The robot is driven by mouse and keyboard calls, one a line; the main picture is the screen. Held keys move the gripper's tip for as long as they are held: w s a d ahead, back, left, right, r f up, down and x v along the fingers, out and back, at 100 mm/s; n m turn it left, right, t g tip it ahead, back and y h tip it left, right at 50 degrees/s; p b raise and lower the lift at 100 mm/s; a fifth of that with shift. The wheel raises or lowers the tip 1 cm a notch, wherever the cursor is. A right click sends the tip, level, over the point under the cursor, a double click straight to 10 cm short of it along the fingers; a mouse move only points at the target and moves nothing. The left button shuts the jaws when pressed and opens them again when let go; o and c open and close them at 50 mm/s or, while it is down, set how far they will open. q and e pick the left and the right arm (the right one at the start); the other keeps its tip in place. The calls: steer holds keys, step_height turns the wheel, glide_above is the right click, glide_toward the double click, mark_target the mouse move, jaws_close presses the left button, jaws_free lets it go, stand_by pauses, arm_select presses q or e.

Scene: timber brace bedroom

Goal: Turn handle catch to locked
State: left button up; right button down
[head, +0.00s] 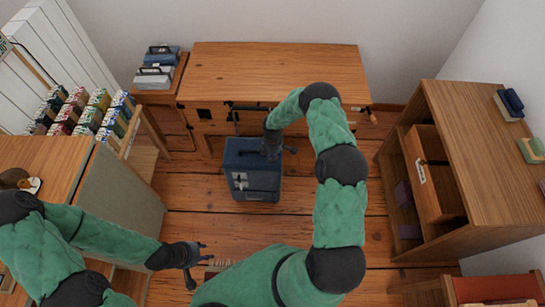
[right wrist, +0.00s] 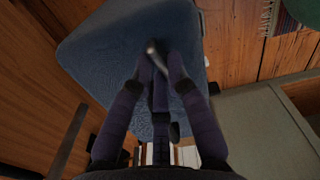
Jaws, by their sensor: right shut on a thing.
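A dark blue case (head: 252,185) stands on the floor in front of the wooden desk, with pale metal fittings on its front. My right gripper (head: 272,152) reaches down to the case's top right. In the right wrist view, its fingers (right wrist: 160,58) are shut on a small grey metal piece, which looks like the handle catch (right wrist: 151,46), against the blue case (right wrist: 115,45). The fingers hide much of the catch, so its turn position is unclear. My left gripper (head: 192,265) is open and empty, low over the floor, away from the case.
The wooden desk (head: 275,70) stands close behind the case. A shelf unit (head: 475,150) with an open drawer (head: 433,172) is at the right. A cabinet (head: 120,195) is at the left. Bare floor lies on both sides of the case.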

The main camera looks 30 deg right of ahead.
steer(key=shift+m, duration=1.2)
steer(key=c, duration=1.2)
jaws_free()
step_height(320, 180, up, 12)
